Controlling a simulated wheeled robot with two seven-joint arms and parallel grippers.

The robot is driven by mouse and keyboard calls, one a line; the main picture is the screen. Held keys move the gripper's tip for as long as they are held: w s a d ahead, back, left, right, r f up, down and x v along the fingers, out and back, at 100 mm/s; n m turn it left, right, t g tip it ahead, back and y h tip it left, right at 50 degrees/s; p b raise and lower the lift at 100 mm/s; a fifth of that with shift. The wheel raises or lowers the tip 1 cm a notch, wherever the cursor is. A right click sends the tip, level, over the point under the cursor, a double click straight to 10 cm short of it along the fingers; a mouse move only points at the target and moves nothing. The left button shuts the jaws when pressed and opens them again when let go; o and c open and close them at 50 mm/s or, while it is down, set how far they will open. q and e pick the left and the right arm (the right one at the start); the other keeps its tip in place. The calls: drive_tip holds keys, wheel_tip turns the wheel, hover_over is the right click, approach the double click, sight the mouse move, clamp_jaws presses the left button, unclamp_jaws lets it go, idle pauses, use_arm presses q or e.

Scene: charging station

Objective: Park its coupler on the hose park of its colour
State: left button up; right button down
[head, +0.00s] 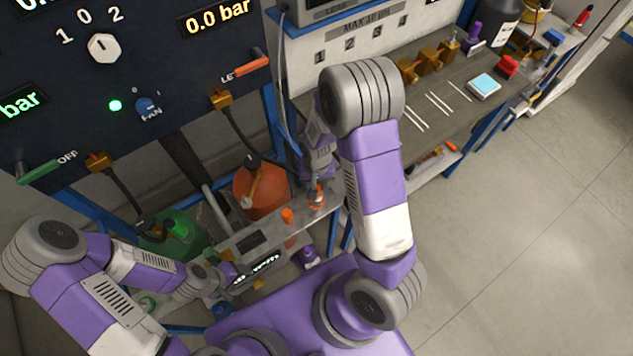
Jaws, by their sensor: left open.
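A black hose runs from the brass fitting (221,99) by the orange lever (252,67) down to a dark coupler (253,162) above the orange cylinder (262,192). Another black hose hangs from the brass fitting (101,161) by the green lever (40,171) to a dark end near the green cylinder (182,232). Two small orange pieces stand on the shelf, one (287,215) free and one (317,197) at my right gripper (317,186). Whether that gripper grips it cannot be told. My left gripper (228,270) is open beside the grey box with a lit display (258,267).
The dark panel (170,60) with gauges and knobs fills the upper left. The grey workbench (440,105) at the upper right holds brass fittings (428,62), a red item (507,66) and a light-blue-screened device (484,86). The floor at right is clear.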

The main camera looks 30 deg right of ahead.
drive_tip(key=shift+f+b, duration=0.85)
drive_tip(key=shift+f, duration=0.25)
drive_tip(key=c, duration=0.7)
unclamp_jaws()
drive_tip(key=shift+r+p, duration=0.75)
drive_tip(key=shift+r, duration=3.05)
